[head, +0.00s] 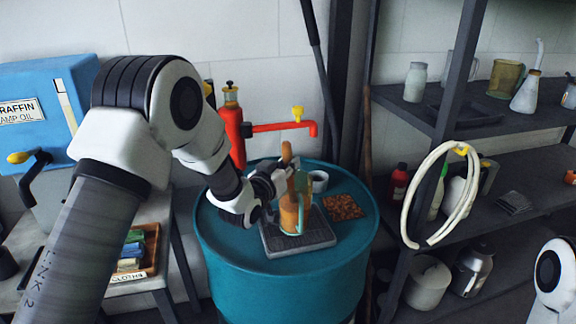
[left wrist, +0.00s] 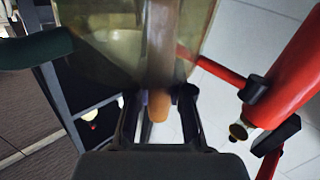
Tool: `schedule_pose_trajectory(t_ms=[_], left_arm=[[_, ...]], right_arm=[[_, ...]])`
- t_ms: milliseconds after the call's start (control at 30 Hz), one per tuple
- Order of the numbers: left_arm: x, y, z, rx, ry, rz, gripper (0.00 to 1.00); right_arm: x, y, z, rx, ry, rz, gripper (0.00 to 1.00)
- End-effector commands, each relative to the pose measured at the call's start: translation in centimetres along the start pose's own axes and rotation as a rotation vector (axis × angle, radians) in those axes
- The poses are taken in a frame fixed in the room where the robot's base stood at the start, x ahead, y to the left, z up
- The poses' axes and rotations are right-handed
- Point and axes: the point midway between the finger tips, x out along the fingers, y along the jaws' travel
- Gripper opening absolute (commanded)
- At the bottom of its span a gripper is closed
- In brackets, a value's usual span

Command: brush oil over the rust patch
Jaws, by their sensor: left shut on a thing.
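My left gripper (head: 284,178) is shut on the wooden handle of the brush (head: 287,152), above the blue drum. In the left wrist view the brush handle (left wrist: 159,104) runs between the fingers (left wrist: 159,112). The brush's lower part is in or behind a translucent jug of amber oil (head: 290,217); I cannot tell whether the bristles touch the oil. The jug also shows in the left wrist view (left wrist: 105,42). The rust patch (head: 343,207), an orange-brown square, lies on the drum top right of the jug. My right gripper is out of view.
The jug stands on a dark tray (head: 312,241) on the blue drum (head: 285,278). A white cup (head: 320,182) stands behind it. A red pipe with a tap (head: 283,126) is behind the drum. Shelves with a white hose loop (head: 411,205) are at right.

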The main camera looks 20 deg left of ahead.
Motion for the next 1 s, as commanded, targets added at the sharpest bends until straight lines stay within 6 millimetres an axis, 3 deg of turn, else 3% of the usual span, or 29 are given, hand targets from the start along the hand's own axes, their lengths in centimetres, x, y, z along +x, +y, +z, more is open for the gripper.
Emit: schedule_pose_trajectory(t_ms=[33, 1000], left_arm=[[0.0, 0.1, -1.0, 0.000, 0.002, 0.000, 0.00], [-0.5, 1.4, -10.1, 0.000, 0.001, 0.000, 0.00]], right_arm=[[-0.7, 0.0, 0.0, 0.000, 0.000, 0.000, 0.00], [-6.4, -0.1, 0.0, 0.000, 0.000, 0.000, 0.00]])
